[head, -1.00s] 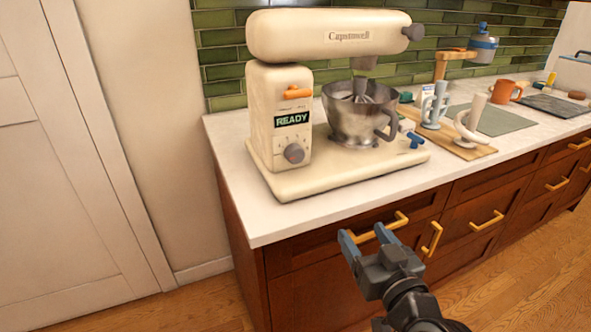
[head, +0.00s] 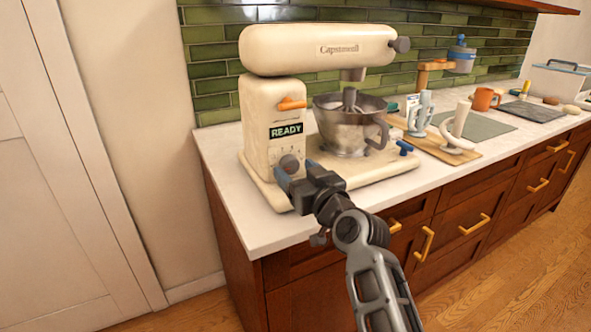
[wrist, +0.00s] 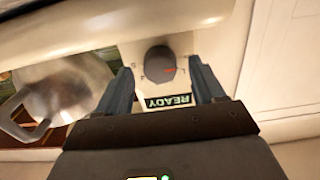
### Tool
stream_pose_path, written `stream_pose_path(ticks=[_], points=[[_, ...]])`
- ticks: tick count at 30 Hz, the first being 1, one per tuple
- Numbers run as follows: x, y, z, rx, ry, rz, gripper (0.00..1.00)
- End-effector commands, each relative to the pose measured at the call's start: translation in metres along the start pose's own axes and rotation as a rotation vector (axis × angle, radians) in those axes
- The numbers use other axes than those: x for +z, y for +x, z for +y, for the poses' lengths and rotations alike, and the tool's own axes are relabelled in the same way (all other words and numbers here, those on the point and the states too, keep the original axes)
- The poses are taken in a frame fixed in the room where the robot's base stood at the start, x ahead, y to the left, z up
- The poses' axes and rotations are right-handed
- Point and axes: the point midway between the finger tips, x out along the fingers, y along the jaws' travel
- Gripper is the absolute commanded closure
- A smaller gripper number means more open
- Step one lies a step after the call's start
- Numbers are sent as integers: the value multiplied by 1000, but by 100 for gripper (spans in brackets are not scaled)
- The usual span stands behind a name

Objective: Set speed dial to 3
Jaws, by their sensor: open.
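The cream stand mixer (head: 262,105) stands on the counter. Its round grey speed dial (head: 289,165) is on the front of the column, below a display reading READY (head: 286,130). In the wrist view the dial (wrist: 160,64) shows a red pointer mark, with small markings around it that are too small to read surely. My gripper (head: 293,174) is open at the dial, its blue-grey fingers overlapping the dial's lower part in the head view. In the wrist view my gripper (wrist: 162,84) has one finger on each side of the dial, with gaps between; contact cannot be told.
A steel bowl (head: 345,135) with a handle sits on the mixer base. An orange lever (head: 292,103) is above the display, and a blue knob (head: 404,147) is at the base's right. The counter's front-left corner (head: 245,232) is clear.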

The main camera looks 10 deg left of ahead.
Motion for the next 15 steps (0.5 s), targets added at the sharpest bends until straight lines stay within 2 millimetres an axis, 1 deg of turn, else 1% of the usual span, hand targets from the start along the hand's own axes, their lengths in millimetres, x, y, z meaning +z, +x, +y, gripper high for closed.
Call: stream_pose_path(ticks=[1, 4, 12, 15], points=[[-1, 4, 0, 0, 0, 1, 32], [0, 8, 0, 0, -1, 1, 32], [0, 9, 0, 0, -1, 1, 32], [0, 9, 0, 0, 0, 1, 40]])
